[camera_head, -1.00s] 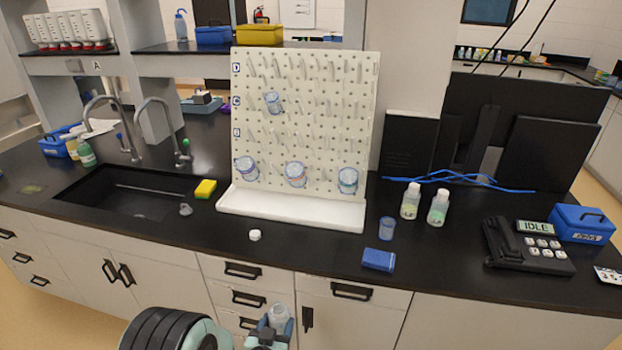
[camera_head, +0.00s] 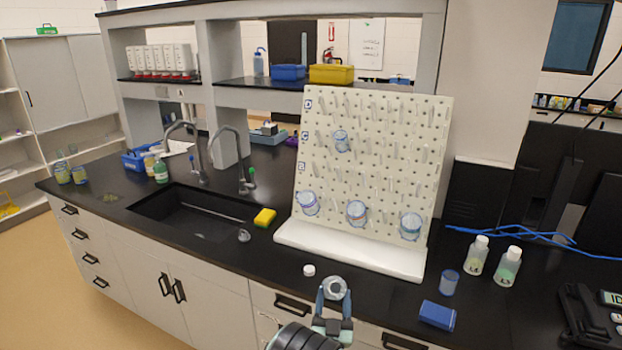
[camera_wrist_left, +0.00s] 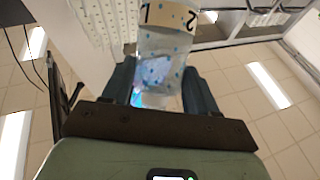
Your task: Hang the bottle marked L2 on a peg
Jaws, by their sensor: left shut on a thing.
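My left gripper (camera_head: 333,318) is shut on a clear bottle (camera_head: 336,288), held up in front of the counter's front edge. In the left wrist view the bottle (camera_wrist_left: 165,65) sits between both fingers (camera_wrist_left: 160,95); its pale label band shows a "2" and part of another character, consistent with L2. The white pegboard (camera_head: 385,180) stands on the counter behind and to the right of the gripper, with rows of pegs. Clear vessels hang on it: one higher up (camera_head: 341,141) and three low down (camera_head: 307,203). Many pegs are bare. My right gripper is not in view.
A white cap (camera_head: 309,270) lies on the counter near the board's white tray (camera_head: 350,252). The sink (camera_head: 190,212) and yellow sponge (camera_head: 264,218) are to the left. A blue box (camera_head: 438,315), small blue cup (camera_head: 449,283) and two capped bottles (camera_head: 508,267) stand to the right.

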